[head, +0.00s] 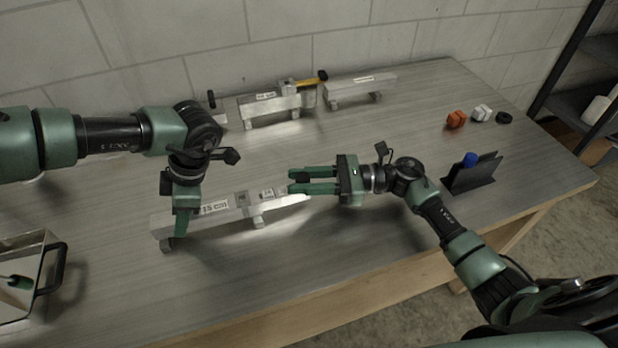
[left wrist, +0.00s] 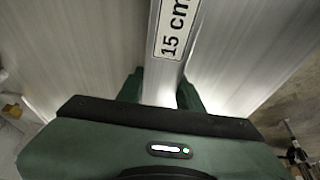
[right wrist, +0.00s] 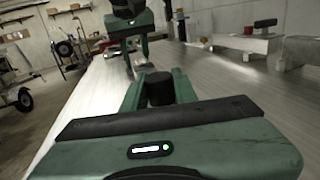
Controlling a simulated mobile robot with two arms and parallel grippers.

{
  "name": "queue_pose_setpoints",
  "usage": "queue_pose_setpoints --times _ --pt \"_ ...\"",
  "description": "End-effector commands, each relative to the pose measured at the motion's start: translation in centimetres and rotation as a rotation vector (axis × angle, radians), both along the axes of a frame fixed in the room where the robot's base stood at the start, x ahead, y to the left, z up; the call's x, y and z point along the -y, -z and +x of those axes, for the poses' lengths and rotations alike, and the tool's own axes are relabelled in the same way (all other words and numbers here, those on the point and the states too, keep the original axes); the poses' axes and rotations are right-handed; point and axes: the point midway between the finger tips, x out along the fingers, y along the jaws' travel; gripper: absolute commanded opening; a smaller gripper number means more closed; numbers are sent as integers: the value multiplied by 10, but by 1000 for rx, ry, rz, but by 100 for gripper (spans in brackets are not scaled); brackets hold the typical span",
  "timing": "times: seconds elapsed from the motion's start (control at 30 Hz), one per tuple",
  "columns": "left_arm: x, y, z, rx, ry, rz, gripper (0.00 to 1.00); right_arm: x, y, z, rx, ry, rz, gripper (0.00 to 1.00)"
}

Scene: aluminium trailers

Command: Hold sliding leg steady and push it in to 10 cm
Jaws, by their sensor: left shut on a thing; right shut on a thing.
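The sliding leg, a pale aluminium bar with a 15 cm label (head: 213,208), lies across the front-middle of the table on short supports. Its label also shows in the left wrist view (left wrist: 173,28). My left gripper (head: 182,228) points down and is shut on the bar, left of the label. My right gripper (head: 289,181) points left beside the leg's right end. It is shut on a dark round-ended piece (right wrist: 160,88), seen between its fingers in the right wrist view. I cannot tell whether this piece touches the leg. Further small labels (head: 267,193) sit along the bar.
Two similar aluminium pieces (head: 270,107) (head: 360,88) stand at the back, with a yellow-handled tool (head: 308,82) between. Orange (head: 456,119) and white (head: 481,113) blocks, a black ring (head: 504,117) and a dark holder (head: 472,174) are at right. A handled tray (head: 48,272) is front left.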

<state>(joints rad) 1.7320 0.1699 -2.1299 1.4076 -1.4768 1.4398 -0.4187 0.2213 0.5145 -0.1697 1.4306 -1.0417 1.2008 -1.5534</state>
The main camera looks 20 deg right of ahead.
Motion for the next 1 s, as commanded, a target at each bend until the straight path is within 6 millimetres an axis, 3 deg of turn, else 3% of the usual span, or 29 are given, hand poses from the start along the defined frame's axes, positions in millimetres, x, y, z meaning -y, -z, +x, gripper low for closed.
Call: queue_pose_setpoints --times 0.2,0.57,0.6,0.67,1.0 --pt "2 0 -1 -1 5 -1 0 -45 -1 1 1 -4 1 0" --pt "2 0 -1 -1 6 -3 0 -54 -1 1 1 -3 1 0" --pt "2 0 -1 -1 6 -3 0 -54 -1 1 1 -3 1 31" --pt "2 0 -1 -1 6 -3 0 -54 -1 1 1 -3 1 47" --pt "2 0 -1 -1 3 -3 0 -52 0 1 1 -2 0 50"
